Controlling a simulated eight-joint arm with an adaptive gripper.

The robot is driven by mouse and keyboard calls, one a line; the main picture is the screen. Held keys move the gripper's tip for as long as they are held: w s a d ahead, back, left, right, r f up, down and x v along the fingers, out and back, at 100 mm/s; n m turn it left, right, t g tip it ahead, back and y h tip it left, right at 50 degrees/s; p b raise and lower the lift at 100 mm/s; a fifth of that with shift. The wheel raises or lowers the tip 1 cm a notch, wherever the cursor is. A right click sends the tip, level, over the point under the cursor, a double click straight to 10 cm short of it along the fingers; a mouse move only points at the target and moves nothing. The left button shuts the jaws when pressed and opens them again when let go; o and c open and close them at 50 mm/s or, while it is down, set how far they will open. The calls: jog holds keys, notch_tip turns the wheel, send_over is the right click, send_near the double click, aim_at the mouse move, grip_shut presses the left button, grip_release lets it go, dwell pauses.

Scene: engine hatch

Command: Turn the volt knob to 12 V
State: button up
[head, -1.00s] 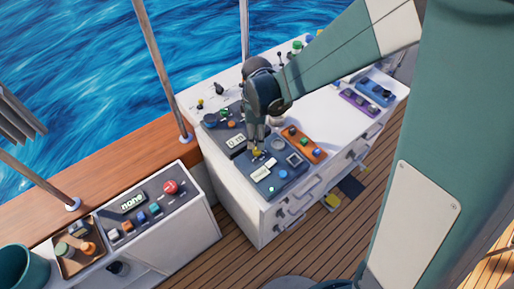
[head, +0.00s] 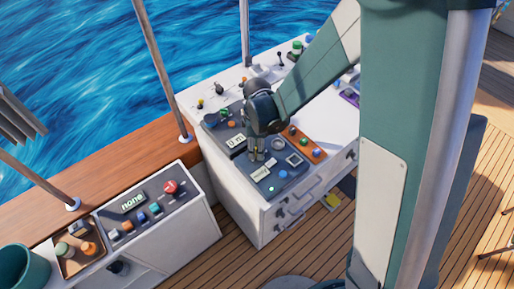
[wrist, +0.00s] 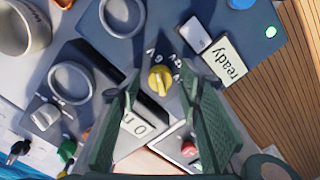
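The volt knob (wrist: 161,80) is yellow with a pale mark on it and sits on a dark blue-grey panel (wrist: 185,15). Voltage labels are printed beside it; I can read "6 V" but not the others for sure. In the wrist view my gripper (wrist: 160,78) is open, with one green finger on each side of the knob and gaps between. I cannot tell whether the fingertips reach knob height. In the head view my gripper (head: 256,157) points down over the panel and hides the knob. A display (wrist: 225,62) beside it reads "ready".
Grey rings (wrist: 122,14) stand on the panels near the knob. A second panel has a "0 m" display (head: 236,140) and a grey knob (wrist: 45,113). An orange box with buttons (head: 308,147) lies to the right. A separate console (head: 150,210) at left reads "none".

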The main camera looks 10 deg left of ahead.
jog(key=shift+f, duration=0.1)
jog(key=c, duration=0.9)
jog(key=shift+m+b, duration=0.4)
jog(key=shift+b, duration=0.1)
jog(key=m+b, duration=0.3)
jog(key=m, duration=0.1)
jog(key=shift+f, duration=0.1)
jog(key=m+b, duration=0.2)
jog(key=m, duration=0.2)
jog(key=shift+m+b, duration=0.8)
jog(key=shift+m, duration=0.7)
